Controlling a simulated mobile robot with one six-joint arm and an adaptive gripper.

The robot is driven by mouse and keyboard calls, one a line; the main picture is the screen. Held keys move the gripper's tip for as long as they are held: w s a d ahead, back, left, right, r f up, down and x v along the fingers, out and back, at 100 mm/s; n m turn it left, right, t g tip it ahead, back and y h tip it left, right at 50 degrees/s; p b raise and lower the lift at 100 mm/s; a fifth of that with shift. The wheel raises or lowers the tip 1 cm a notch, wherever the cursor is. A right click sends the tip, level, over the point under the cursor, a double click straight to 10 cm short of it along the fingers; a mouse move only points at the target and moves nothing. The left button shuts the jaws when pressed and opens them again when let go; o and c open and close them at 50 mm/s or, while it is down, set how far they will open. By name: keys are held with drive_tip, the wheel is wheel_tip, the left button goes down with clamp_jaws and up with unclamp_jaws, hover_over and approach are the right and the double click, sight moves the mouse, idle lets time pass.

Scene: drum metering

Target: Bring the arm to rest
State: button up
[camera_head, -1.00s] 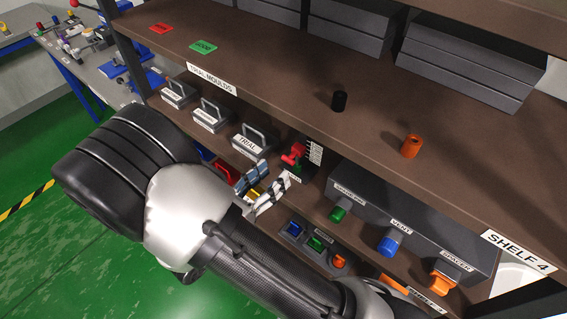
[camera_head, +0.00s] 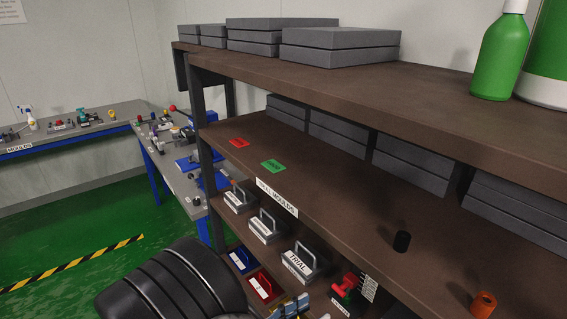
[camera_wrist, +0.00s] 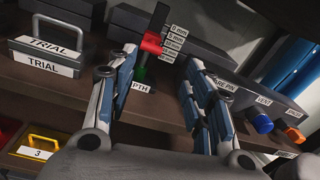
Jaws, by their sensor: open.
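My gripper (camera_wrist: 160,80) is open and empty in the wrist view, with its two blue-and-grey fingers spread apart. Its fingers point toward the lower shelf, with a depth gauge (camera_wrist: 151,43) with a red slider behind the gap; I see no contact. In the head view only a small part of my gripper (camera_head: 290,308) shows at the bottom edge, near the red-slider gauge (camera_head: 346,287). The dark rounded part of my arm fills the bottom left of centre; the rest of the arm is out of frame.
A brown shelf unit (camera_head: 330,172) stands close at the right. Green floor (camera_head: 110,225) is open at the left.

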drive_tip(key=s+d+r+m+g+y, duration=0.55)
drive_tip(key=s+d+m+g, duration=0.5)
drive_tip(key=m, duration=0.35)
drive_tip(key=s+a+r+m+t+y, duration=0.2)
drive_tip(key=s+r+m+t+y, duration=0.2)
drive_tip(key=r+m+y, duration=0.4)
drive_tip(key=m+t+y, duration=0.1)
drive_tip(key=m, duration=0.3)
drive_tip(key=shift+a+r+m+t, duration=0.15)
drive_tip(key=shift+m+t, duration=0.15)
drive_tip(key=shift+t, duration=0.05)
